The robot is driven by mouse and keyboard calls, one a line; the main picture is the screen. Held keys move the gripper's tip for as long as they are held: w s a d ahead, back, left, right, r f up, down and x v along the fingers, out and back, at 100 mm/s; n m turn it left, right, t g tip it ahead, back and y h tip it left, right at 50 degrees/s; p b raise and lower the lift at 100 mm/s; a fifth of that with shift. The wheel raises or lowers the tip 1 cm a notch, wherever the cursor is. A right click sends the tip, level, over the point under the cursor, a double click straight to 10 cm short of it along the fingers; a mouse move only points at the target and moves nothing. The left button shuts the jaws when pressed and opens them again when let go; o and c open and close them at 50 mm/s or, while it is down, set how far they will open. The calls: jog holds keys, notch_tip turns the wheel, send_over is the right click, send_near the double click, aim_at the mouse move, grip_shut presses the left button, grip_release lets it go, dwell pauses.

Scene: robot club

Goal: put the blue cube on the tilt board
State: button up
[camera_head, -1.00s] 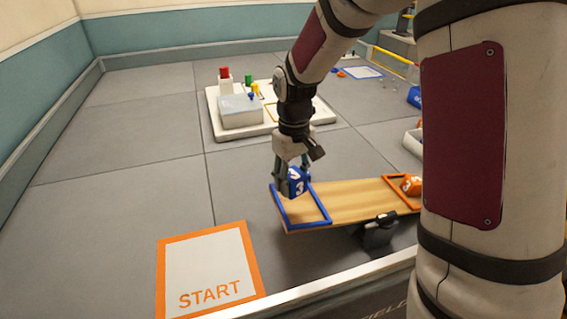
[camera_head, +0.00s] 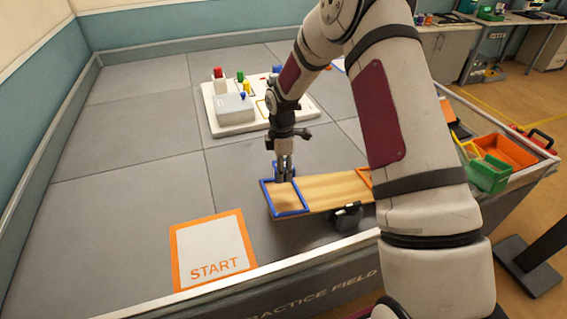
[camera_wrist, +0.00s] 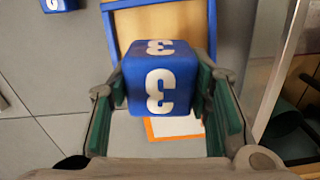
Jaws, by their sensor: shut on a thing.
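The blue cube (camera_wrist: 160,85), with white 3s on its faces, is between the green-padded fingers of my gripper (camera_wrist: 168,95) in the wrist view. In the head view my gripper (camera_head: 285,177) points down at the far side of the blue-framed end of the tilt board (camera_head: 325,188), and the cube is mostly hidden there. The board is a wooden plank on a dark support (camera_head: 347,217). Its blue frame (camera_head: 290,213) also shows behind the cube in the wrist view. I cannot tell whether the cube touches the board. My arm hides the board's right end.
A START pad (camera_head: 212,250) with an orange border lies at front left. A white platform (camera_head: 290,115) with a grey block and coloured pieces stands behind. Another blue cube (camera_wrist: 58,4) shows at the wrist view's top edge. Green (camera_head: 489,173) and orange bins (camera_head: 505,150) are at right.

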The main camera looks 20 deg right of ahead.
jog(key=shift+s+d+f+n+p, duration=0.1)
jog(key=shift+s+f+n+p, duration=0.1)
jog(key=shift+n+p, duration=0.4)
jog(key=shift+f, duration=0.15)
jog(key=shift+f+b, duration=0.65)
jog(key=shift+f, duration=1.9)
jog(key=shift+f, duration=0.2)
jog(key=shift+w+f+b, duration=0.1)
jog(key=shift+f+b, duration=0.2)
jog(key=shift+f, duration=0.05)
jog(key=shift+f, duration=0.4)
